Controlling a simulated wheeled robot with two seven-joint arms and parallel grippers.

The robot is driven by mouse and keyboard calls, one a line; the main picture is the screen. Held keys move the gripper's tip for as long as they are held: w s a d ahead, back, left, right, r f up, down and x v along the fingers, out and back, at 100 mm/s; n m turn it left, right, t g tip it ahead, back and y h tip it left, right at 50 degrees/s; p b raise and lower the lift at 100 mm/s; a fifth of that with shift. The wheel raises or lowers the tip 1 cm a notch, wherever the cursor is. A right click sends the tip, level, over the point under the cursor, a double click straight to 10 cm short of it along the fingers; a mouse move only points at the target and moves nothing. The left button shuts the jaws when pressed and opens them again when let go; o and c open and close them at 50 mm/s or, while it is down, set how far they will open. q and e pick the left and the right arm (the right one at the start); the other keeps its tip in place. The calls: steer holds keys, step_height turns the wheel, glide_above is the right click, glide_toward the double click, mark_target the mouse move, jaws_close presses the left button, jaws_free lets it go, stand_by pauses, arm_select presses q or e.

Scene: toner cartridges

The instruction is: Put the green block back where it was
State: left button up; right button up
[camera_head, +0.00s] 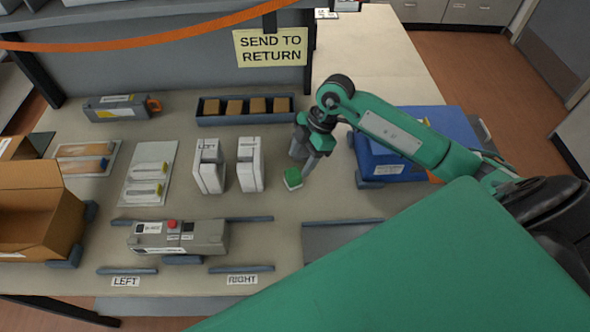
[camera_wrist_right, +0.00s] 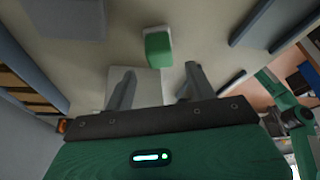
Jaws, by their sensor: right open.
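The green block (camera_head: 293,178) is on the bare table, right of the two upright white units, with a pale side below its green top. My right gripper (camera_head: 302,166) is just above and behind it in the head view. In the right wrist view the green block (camera_wrist_right: 158,47) lies beyond the fingertips, apart from them. The open right gripper (camera_wrist_right: 160,75) has nothing between its fingers. My left gripper is not in view.
A dark blue tray (camera_head: 246,119) with several tan blocks stands behind. White units (camera_head: 209,165) (camera_head: 250,163) stand left of the block. A blue box (camera_head: 368,165) is at right. A grey cartridge (camera_head: 178,237) lies in front. Table around the block is clear.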

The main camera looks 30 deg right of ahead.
steer(key=v, duration=0.6)
steer(key=shift+b, duration=0.3)
